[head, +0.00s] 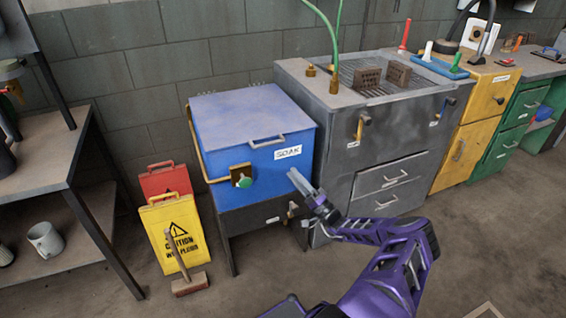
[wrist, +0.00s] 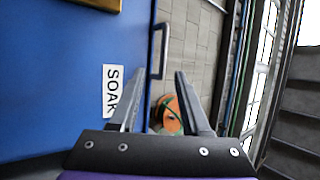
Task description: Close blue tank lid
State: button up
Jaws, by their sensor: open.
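The blue tank (head: 262,172) with a SOAK label stands left of the grey sink unit in the head view. Its lid (head: 240,108) lies across the top, and I see no clear gap beneath it. A grey bar handle (head: 267,142) is at its front edge. My gripper (head: 297,180) is in front of the tank's right front corner, below the handle. In the wrist view my gripper (wrist: 158,75) is open with nothing between its fingers. The SOAK label (wrist: 111,92) is partly behind the left finger, and the handle (wrist: 158,50) shows beyond the fingertips.
The grey sink unit (head: 372,166) stands close on the right. A table (head: 40,160) is farther left. The floor in front is open.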

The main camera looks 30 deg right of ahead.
jog(key=v, duration=0.3)
jog(key=shift+s+f, duration=0.2)
jog(key=shift+s, duration=0.05)
